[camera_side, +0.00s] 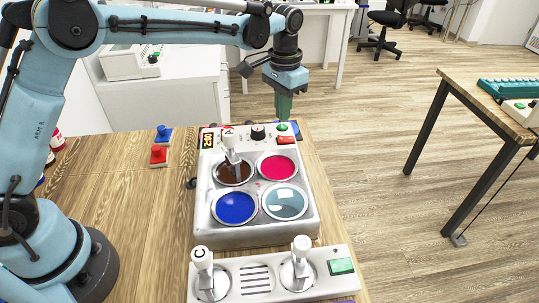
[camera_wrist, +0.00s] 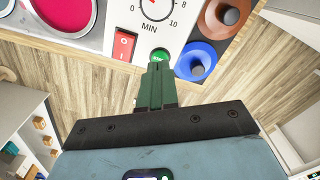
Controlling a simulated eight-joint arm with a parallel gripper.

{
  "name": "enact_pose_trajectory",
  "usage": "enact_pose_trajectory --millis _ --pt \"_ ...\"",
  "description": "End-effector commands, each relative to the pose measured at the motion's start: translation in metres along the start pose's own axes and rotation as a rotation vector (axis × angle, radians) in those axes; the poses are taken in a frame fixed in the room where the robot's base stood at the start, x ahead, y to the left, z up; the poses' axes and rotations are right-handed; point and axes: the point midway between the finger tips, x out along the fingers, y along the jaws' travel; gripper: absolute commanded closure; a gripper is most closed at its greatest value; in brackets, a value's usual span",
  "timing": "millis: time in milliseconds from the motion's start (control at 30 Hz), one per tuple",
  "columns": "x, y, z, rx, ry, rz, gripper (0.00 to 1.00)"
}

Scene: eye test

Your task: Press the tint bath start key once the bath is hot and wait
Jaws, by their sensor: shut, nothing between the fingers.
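The tint bath (camera_side: 225,238) is a pale metal box on the wooden table, with brown, crimson, blue and grey-teal round wells. Its rear panel has a lit display (camera_side: 208,140) whose digits I cannot read surely, a black dial and a red switch (camera_wrist: 124,46). The round green start key (camera_side: 282,127) is beside the switch; it also shows in the wrist view (camera_wrist: 160,54). My gripper (camera_side: 284,117) has green fingers, shut and empty, pointing down at the key. In the wrist view the fingertips (camera_wrist: 158,68) overlap the key's edge. I cannot tell whether they touch it.
A handled tool marked A (camera_side: 230,140) stands in the brown well. A unit with two white-knobbed handles and a green panel (camera_side: 341,265) sits in front. Blue (camera_wrist: 197,60) and orange-brown (camera_wrist: 228,18) round pieces lie close by the key. Red (camera_side: 158,155) and blue blocks sit left.

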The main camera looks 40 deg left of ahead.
Motion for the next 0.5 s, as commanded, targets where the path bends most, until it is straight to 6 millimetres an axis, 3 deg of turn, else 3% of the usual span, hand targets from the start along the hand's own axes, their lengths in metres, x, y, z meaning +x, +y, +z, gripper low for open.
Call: enact_pose_trajectory --millis 500 --pt "-0.038 0.0 0.0 0.0 0.0 0.0 1.0"
